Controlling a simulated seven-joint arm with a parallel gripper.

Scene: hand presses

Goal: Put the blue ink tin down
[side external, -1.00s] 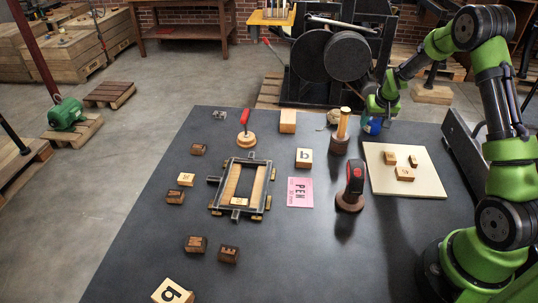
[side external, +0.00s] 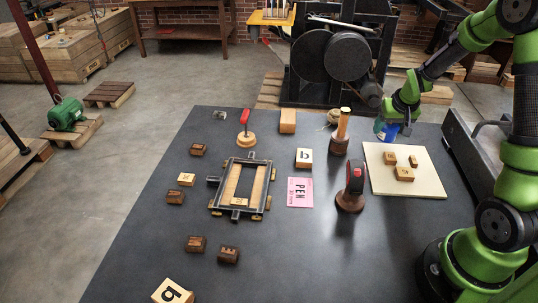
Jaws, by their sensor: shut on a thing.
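The blue ink tin (side external: 389,132) is at the back right of the dark table, just behind the pale board. My gripper (side external: 390,124) is above it and shut on it, with the fingers partly hiding its upper part. The tin looks upright. It is at or just above the back left edge of the board; I cannot tell whether its base touches anything.
The pale board (side external: 425,180) carries several small wooden blocks. A wooden-handled tool (side external: 341,132) and a black and red tool (side external: 351,190) stand to the left. A metal frame (side external: 241,187), a pink card (side external: 300,192) and letter blocks lie further left. The front right table is clear.

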